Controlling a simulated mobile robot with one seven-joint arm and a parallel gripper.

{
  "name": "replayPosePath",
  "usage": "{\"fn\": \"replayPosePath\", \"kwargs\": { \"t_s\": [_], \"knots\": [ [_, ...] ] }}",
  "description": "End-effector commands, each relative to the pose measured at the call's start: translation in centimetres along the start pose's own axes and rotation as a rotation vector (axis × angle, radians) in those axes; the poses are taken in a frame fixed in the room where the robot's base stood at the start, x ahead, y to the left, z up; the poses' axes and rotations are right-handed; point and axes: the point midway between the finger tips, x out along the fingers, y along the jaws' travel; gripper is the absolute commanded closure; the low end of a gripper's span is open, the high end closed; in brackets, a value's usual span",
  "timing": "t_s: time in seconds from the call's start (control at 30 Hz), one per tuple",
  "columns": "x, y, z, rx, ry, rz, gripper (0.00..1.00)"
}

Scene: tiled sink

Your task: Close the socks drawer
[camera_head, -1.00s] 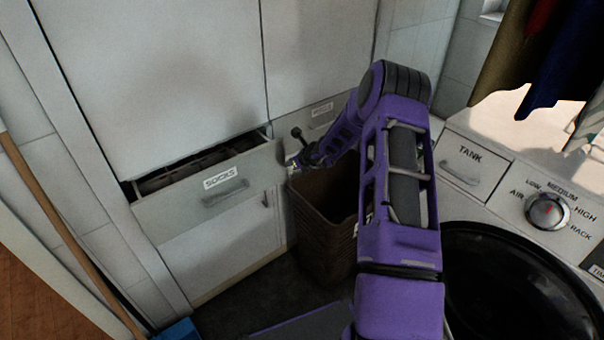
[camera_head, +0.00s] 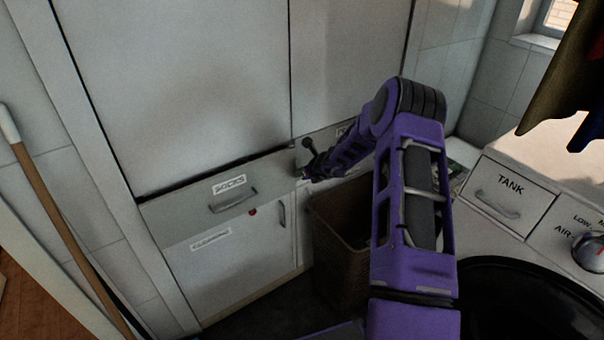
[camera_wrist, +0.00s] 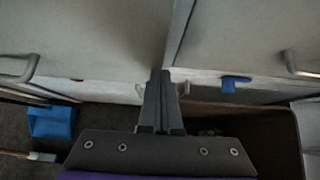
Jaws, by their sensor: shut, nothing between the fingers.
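The socks drawer (camera_head: 270,193) has a white front with a "SOCKS" label and a grey bar handle (camera_head: 233,199). In the head view its front sits nearly flush with the cabinet, with only a thin dark line along its top edge. My gripper (camera_head: 304,176) is at the drawer's right end, close to the front; I cannot tell whether it touches. In the wrist view my gripper (camera_wrist: 159,78) is shut and empty, its fingertips against or just before the pale cabinet front.
A brown basket (camera_head: 345,250) stands below my arm. The washing machine with a "TANK" drawer (camera_head: 508,196) is at the right. A lower cabinet door (camera_head: 235,268) is under the socks drawer. A broom handle (camera_head: 62,225) leans at the left. A blue dustpan (camera_wrist: 53,121) lies on the floor.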

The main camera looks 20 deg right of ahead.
Motion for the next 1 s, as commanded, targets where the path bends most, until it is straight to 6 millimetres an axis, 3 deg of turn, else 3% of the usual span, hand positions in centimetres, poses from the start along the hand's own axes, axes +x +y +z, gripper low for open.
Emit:
{"fn": "replayPosePath", "kwargs": {
  "t_s": [0.23, 0.7, 1.0],
  "knots": [
    [-2.3, -0.1, 0.1, -0.001, 0.0, -0.002, 1.0],
    [-13.4, -0.1, 0.2, 0.0, -0.001, -0.003, 1.0],
    [-17.1, 0.0, 0.0, 0.0, 0.0, -0.001, 1.0]
  ]
}}
